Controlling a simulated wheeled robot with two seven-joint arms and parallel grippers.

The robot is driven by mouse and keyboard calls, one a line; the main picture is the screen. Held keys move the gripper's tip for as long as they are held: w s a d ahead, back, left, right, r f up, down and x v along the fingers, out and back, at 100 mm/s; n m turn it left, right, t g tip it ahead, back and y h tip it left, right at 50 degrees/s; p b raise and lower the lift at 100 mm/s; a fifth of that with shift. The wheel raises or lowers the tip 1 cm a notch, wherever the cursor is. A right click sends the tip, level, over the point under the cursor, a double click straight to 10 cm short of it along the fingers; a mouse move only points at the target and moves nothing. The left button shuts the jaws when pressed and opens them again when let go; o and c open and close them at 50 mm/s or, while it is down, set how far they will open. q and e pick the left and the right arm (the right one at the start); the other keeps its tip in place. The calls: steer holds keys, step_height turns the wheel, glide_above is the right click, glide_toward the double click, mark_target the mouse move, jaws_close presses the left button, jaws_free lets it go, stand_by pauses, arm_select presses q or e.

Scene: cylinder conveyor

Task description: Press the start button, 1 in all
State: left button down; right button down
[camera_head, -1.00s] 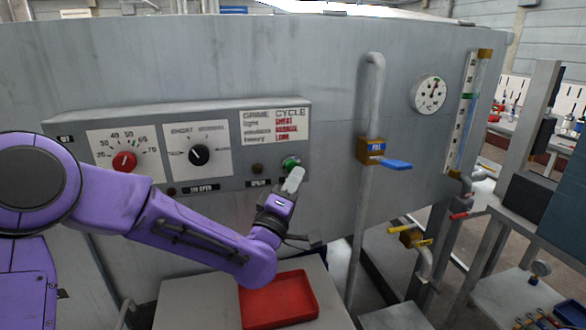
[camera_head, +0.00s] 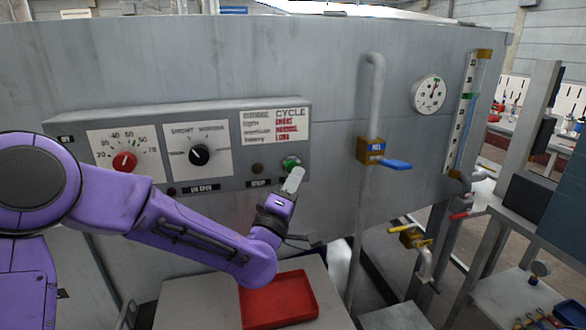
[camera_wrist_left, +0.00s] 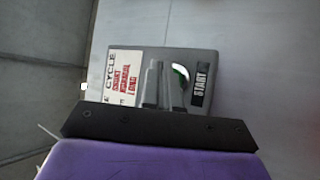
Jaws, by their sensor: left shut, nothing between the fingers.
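The green start button (camera_head: 290,163) sits at the right end of the grey control panel (camera_head: 225,108). My left gripper (camera_head: 293,180) is shut and empty, with its fingertips at the lower edge of the button in the head view. In the left wrist view the button (camera_wrist_left: 181,73) shows as a green and white round shape beside a black START label (camera_wrist_left: 201,84). The fingers (camera_wrist_left: 162,85) cover part of it. I cannot tell whether the fingertips touch the button. My right gripper is out of view.
The panel also has a red knob (camera_head: 124,161), a black knob (camera_head: 198,155) and a small dark brown button (camera_head: 257,169). A red tray (camera_head: 280,300) lies below. A pipe valve with a blue handle (camera_head: 394,164) stands to the right.

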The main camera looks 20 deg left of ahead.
arm_select(q)
steer(key=shift+w, duration=0.1)
stand_by(0.4)
steer(key=shift+w+a, duration=0.25)
steer(key=shift+w+a, duration=0.25)
steer(key=shift+w, duration=0.15)
stand_by(0.8)
steer(key=shift+s, duration=0.1)
steer(key=shift+s+d+b, duration=0.4)
steer(key=shift+s+d, duration=0.1)
steer(key=shift+s, duration=0.15)
steer(key=s+d, duration=0.1)
steer(key=s, duration=0.1)
steer(key=s+d+b, duration=0.1)
steer(key=s, duration=0.1)
steer(key=shift+d, duration=0.4)
